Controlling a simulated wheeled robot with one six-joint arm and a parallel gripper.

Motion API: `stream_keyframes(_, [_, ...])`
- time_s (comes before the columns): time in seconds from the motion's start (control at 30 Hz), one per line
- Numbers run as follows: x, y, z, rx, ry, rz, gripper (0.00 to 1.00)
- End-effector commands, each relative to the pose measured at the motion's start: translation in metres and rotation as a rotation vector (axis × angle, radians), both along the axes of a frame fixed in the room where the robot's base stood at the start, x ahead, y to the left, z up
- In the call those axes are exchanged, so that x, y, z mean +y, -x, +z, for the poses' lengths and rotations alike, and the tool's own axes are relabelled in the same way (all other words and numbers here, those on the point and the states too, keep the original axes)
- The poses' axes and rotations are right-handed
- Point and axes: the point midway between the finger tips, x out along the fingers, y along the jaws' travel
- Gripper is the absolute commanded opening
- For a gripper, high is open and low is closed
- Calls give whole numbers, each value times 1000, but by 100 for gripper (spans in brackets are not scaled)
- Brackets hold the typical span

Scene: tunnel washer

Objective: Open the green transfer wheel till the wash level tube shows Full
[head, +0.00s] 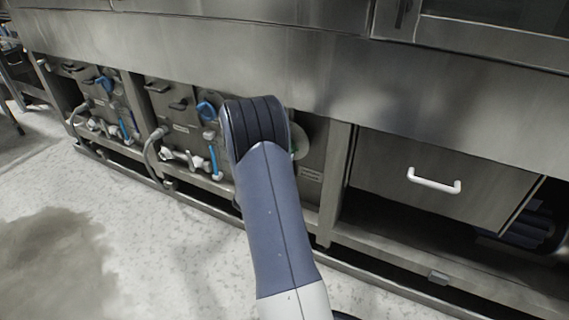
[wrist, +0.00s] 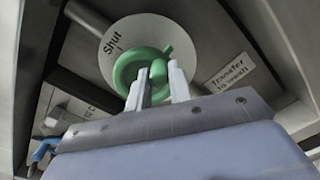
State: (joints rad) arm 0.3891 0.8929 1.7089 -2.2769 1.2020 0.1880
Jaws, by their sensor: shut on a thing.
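The green transfer wheel (wrist: 122,73) shows in the wrist view in front of a pale round dial plate (wrist: 113,42) marked "Shut". A label (wrist: 230,73) beside it reads "Transfer to wash". My gripper (wrist: 160,78) has its two pale fingers shut on a green part of the wheel. Blue-filled upright tubes (head: 214,160) stand left of my arm; I cannot tell which one is the wash level tube, or read a level mark.
Blue wheels (head: 207,111), grey hoses (head: 152,150) and white fittings line the panels at left. A drawer with a white handle (head: 434,181) is at right. A steel ledge (head: 230,50) overhangs the panels. The pale floor (head: 190,260) in front is open, with a brownish patch at left.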

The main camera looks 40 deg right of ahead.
Motion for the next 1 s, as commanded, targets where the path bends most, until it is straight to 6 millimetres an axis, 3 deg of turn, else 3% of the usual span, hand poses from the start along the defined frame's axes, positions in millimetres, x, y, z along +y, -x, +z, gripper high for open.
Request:
stream_keyframes(0.03, [0, 2, -7, -14, -12, -3, 0])
stream_keyframes(0.73, [0, 1, -6, -74, -40, -2, 0])
stream_keyframes(0.77, [0, 2, -6, -74, -40, -2, 22])
stream_keyframes(1.0, [0, 1, -5, -76, -38, -1, 41])
